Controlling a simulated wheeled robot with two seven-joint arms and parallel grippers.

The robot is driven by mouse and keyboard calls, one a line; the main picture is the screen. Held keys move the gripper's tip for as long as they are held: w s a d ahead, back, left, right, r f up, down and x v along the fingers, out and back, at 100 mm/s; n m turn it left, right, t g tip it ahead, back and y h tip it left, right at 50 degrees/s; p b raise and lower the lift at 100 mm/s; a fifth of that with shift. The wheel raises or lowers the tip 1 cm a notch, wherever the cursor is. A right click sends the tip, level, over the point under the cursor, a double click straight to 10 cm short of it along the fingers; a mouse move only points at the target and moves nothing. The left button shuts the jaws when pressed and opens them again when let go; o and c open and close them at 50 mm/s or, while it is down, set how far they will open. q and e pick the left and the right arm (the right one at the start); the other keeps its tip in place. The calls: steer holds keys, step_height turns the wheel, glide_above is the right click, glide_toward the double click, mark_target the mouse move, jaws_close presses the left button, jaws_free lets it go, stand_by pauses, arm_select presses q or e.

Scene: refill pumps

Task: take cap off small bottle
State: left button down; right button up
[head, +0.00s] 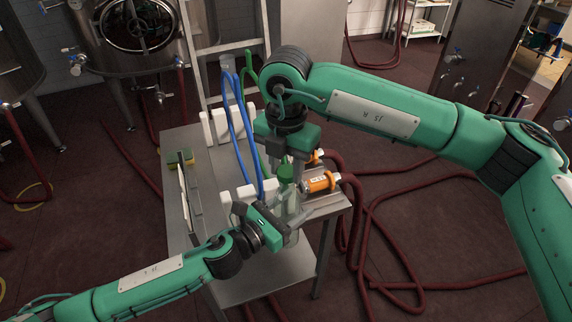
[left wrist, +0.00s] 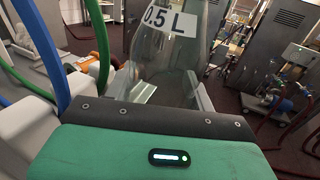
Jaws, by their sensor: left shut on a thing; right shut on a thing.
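The small clear bottle (head: 291,207) stands near the front right edge of the metal table. It also shows in the left wrist view (left wrist: 165,62), upside up with a "0.5 L" label near its top. My left gripper (head: 285,222) is shut on the bottle's body from the left. The green cap (head: 286,173) is at the top of the bottle. My right gripper (head: 288,162) comes down from above and is shut on the cap. Its fingers are partly hidden, and I cannot tell whether the cap still touches the bottle's neck.
Blue hoses (head: 239,125) and a green hose (head: 250,72) loop close behind the grippers. Dark red hoses (head: 365,240) lie on the floor.

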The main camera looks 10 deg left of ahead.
steer(key=n, duration=0.6)
steer(key=shift+n, duration=0.3)
steer(key=n, duration=0.6)
steer(key=shift+d, duration=0.1)
steer(key=n, duration=0.6)
steer(key=shift+w+r, duration=0.1)
steer(key=n, duration=0.6)
steer(key=shift+w+d, duration=0.1)
steer(key=n, duration=0.3)
steer(key=shift+n, duration=0.3)
steer(key=n, duration=0.4)
steer(key=shift+w+n, duration=0.1)
steer(key=shift+n, duration=0.2)
steer(key=n, duration=1.2)
steer(key=shift+w, duration=0.1)
steer(key=n, duration=0.5)
steer(key=shift+a+r, duration=0.1)
steer(key=shift+a, duration=0.15)
steer(key=shift+r, duration=0.1)
steer(key=shift+r+n, duration=0.3)
steer(key=shift+r, duration=0.7)
